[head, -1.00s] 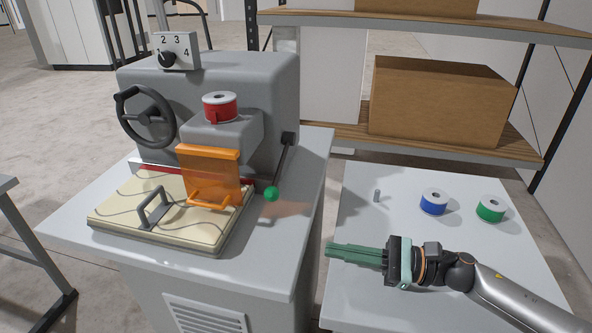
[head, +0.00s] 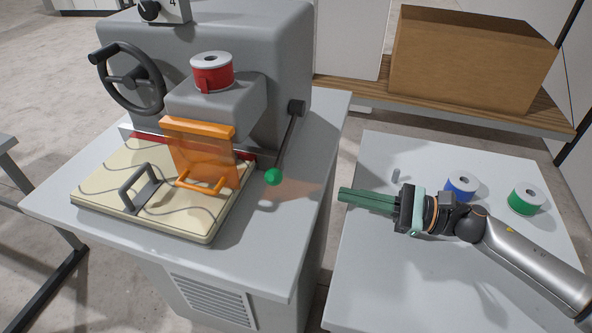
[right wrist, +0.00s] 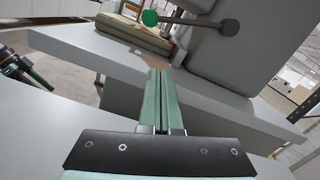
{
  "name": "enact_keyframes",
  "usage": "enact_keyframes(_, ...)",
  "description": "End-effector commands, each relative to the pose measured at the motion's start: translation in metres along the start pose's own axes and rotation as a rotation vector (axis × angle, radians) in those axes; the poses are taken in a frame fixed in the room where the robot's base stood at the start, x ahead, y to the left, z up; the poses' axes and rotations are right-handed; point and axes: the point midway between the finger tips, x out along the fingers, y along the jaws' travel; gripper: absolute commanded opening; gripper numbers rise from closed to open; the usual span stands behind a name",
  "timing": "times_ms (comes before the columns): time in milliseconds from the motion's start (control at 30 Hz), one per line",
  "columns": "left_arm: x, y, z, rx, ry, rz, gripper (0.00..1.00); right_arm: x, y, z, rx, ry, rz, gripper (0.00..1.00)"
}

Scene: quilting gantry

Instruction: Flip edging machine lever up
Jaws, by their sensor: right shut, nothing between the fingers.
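The grey edging machine (head: 240,45) stands on a light grey cabinet top. Its lever (head: 288,140) is a dark rod on the machine's right side, hanging down from its pivot to a green ball knob (head: 274,177). In the right wrist view the lever (right wrist: 190,21) and its green knob (right wrist: 150,18) show near the top. My right gripper (head: 342,194) is shut and empty, its green fingers pointing left toward the knob, with a clear gap between. It also shows in the right wrist view (right wrist: 158,75). My left gripper is not in the head view.
An orange guard (head: 200,150) and a cream quilted panel with a handle (head: 225,215) are at the machine's front. A red spool (head: 211,72) sits on top. Blue (head: 461,188) and green (head: 527,199) spools stand on the right table. A cardboard box (head: 470,65) is on the shelf behind.

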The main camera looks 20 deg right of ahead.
Motion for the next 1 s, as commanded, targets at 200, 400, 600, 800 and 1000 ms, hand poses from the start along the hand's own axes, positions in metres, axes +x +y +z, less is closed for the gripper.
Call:
enact_keyframes(200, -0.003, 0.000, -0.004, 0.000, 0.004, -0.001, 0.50, 0.020, -0.001, 0.002, -0.002, -0.003, 0.000, 0.00)
enact_keyframes(400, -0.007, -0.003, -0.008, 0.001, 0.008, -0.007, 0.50, 0.049, -0.002, 0.003, -0.004, -0.003, 0.000, 0.00)
enact_keyframes(600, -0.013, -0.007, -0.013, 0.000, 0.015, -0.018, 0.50, 0.081, -0.002, 0.004, -0.001, -0.004, -0.001, 0.00)
enact_keyframes(800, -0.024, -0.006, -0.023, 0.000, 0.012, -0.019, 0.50, 0.102, -0.002, 0.019, -0.003, 0.000, 0.002, 0.00)
enact_keyframes(1000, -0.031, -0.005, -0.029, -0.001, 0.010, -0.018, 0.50, 0.107, -0.001, 0.037, -0.002, 0.001, 0.001, 0.00)
